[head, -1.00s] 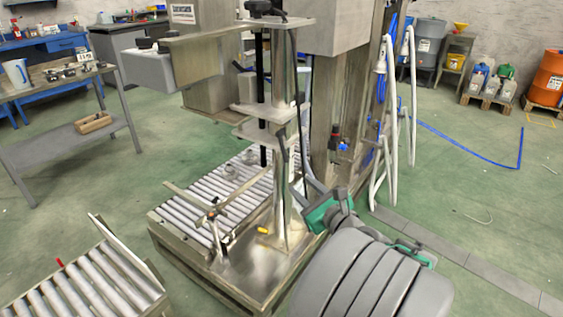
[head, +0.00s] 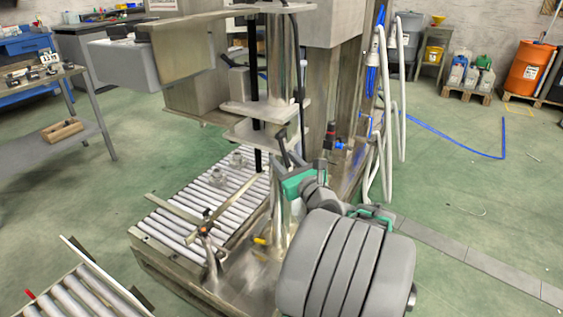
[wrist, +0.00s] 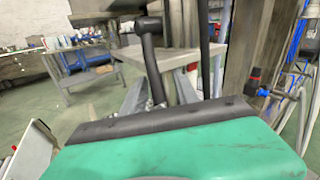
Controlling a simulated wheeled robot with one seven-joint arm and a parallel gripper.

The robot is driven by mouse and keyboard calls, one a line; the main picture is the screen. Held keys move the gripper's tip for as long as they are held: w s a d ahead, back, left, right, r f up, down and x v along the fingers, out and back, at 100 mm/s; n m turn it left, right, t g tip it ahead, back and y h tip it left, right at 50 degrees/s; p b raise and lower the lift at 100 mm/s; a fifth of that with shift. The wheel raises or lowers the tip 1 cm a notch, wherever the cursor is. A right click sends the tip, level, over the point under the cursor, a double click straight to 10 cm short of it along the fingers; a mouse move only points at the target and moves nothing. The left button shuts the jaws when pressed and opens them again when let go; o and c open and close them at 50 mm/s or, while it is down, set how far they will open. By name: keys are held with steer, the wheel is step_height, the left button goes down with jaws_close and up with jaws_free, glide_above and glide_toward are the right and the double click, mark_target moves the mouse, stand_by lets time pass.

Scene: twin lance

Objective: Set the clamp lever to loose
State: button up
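The clamp lever (wrist: 152,58) is a black bar with a rounded end, standing nearly upright just beyond my gripper in the wrist view. My gripper (head: 297,183) shows there as a green-and-grey hand just below the lever, close to the column. In the wrist view its green housing with a black edge (wrist: 165,122) fills the bottom.
Steel plates (head: 265,112) and a black vertical rod stand around the column. A roller conveyor (head: 190,218) lies left of it. Green floor is open further right.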

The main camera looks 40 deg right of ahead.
steer(key=shift+w, duration=0.3)
steer(key=shift+c, duration=0.4)
jaws_close()
stand_by(0.8)
